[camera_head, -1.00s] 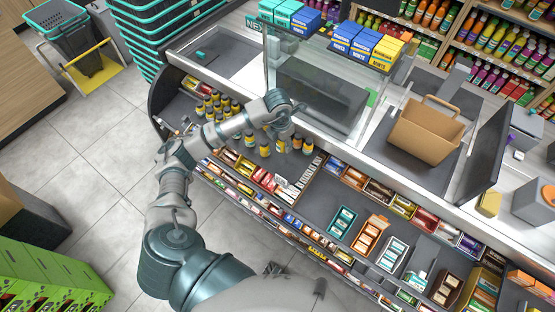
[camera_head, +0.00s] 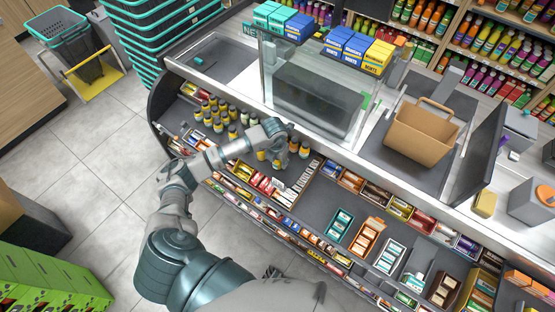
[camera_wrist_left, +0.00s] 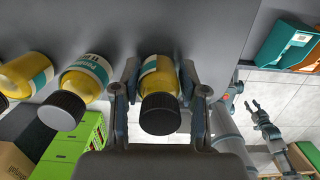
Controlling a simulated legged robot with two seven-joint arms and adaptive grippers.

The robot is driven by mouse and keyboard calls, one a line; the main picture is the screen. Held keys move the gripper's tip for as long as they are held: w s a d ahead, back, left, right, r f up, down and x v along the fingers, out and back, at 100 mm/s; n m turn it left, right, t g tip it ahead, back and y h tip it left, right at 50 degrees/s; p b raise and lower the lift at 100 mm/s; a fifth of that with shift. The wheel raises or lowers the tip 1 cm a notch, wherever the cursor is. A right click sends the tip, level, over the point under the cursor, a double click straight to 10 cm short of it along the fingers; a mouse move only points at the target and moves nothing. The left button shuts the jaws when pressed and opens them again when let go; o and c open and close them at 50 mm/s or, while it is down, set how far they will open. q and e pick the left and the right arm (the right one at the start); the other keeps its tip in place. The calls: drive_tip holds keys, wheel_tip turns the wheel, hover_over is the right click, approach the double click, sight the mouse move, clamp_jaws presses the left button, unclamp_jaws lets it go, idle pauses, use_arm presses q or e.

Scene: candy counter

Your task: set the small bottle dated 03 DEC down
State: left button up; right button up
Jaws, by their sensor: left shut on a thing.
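My left gripper (camera_head: 277,150) is over the counter's shelf. In the left wrist view its fingers (camera_wrist_left: 160,92) are shut on a small yellow bottle (camera_wrist_left: 158,72) with a white and teal label and a black cap. The cap points toward the camera. No date on it can be read. I cannot tell whether its base touches the shelf. Similar bottles stand beside it, one close by (camera_wrist_left: 85,78) and another further left (camera_wrist_left: 28,75). My right gripper (camera_wrist_left: 262,110) shows small in the left wrist view, empty with its fingers apart.
A group of yellow bottles (camera_head: 217,115) stands left of my left gripper. Candy boxes (camera_head: 340,224) and packets fill the lower racks. A glass screen (camera_head: 310,95) and mint boxes (camera_head: 345,46) rise behind. The grey shelf right of the gripper has bare room.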

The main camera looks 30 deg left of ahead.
use_arm(q)
drive_tip(key=shift+d, duration=0.1)
drive_tip(key=shift+f, duration=0.1)
drive_tip(key=o, duration=0.8)
drive_tip(key=shift+a, duration=0.4)
drive_tip(key=shift+o, duration=0.2)
drive_tip(key=shift+a+f, duration=0.15)
drive_tip(key=shift+a, duration=0.3)
drive_tip(key=r, duration=0.2)
drive_tip(key=d+r, duration=0.1)
drive_tip(key=r, duration=0.1)
drive_tip(key=shift+s, duration=0.15)
drive_tip(key=r, duration=0.4)
drive_tip(key=s+r, duration=0.1)
drive_tip(key=r, duration=0.2)
drive_tip(key=shift+a, duration=0.1)
drive_tip(key=shift+a+r, duration=0.3)
drive_tip(key=shift+r, duration=0.35)
drive_tip(key=shift+s, duration=0.1)
use_arm(e)
drive_tip(key=shift+w+a+r, duration=0.1)
drive_tip(key=shift+w, duration=0.6)
use_arm(q)
drive_tip(key=shift+d, duration=0.35)
use_arm(e)
drive_tip(key=shift+s, duration=0.2)
drive_tip(key=shift+s, duration=0.1)
